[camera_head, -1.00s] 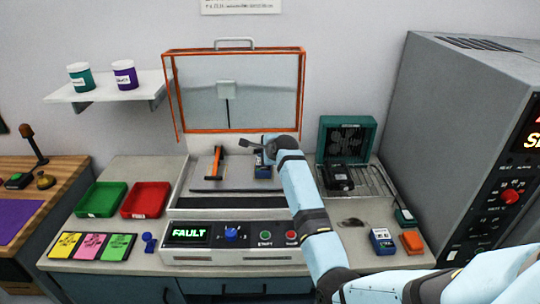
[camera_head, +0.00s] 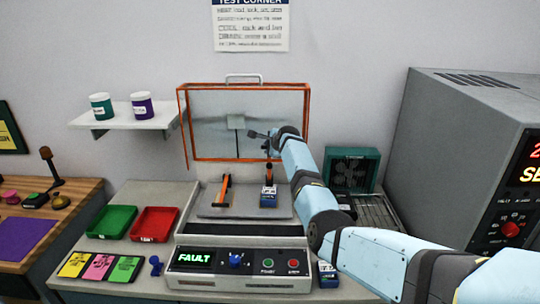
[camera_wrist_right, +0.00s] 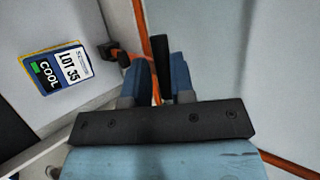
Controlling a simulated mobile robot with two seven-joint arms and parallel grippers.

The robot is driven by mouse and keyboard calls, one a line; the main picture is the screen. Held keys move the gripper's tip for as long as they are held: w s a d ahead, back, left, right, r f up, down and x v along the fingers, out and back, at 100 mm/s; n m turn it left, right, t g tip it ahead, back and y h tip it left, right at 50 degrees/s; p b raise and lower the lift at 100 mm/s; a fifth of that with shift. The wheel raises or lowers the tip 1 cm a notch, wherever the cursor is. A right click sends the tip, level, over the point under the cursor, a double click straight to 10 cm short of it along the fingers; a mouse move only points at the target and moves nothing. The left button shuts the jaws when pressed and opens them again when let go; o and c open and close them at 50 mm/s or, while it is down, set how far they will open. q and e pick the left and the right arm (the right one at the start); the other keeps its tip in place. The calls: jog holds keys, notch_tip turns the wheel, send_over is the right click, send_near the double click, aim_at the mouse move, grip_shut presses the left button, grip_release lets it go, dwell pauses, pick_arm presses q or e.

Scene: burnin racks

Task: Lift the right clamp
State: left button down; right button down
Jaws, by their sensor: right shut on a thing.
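The right clamp (camera_head: 269,173), orange with a black handle, stands upright at the blue labelled pack on the test plate. In the right wrist view its black handle (camera_wrist_right: 163,66) is between my fingers. My right gripper (camera_head: 267,152) is shut on it, above the pack; the fingers also show in the right wrist view (camera_wrist_right: 160,82). The blue pack (camera_head: 268,199) lies on the grey plate, and its "LOT 35 COOL" label (camera_wrist_right: 58,67) shows in the right wrist view. The left clamp (camera_head: 223,190), orange with a dark top, leans over the plate's left part. My left gripper is not in view.
The open orange-framed lid (camera_head: 181,126) stands behind the plate. The front panel (camera_head: 240,281) reads FAULT. Green (camera_head: 112,207) and red (camera_head: 133,236) trays stand at left, a green fan unit (camera_head: 352,152) at right, and a large grey oven (camera_head: 440,150) beyond it.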

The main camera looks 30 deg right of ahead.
jog(key=shift+w+d+r, duration=0.35)
jog(key=shift+r, duration=0.15)
jog(key=shift+d+r+g, duration=0.1)
jog(key=shift+r+g, duration=0.2)
jog(key=shift+w+r, duration=0.1)
jog(key=c, duration=1.4)
grip_release()
jog(key=o, duration=0.3)
jog(key=shift+w, duration=0.15)
jog(key=shift+f, duration=0.45)
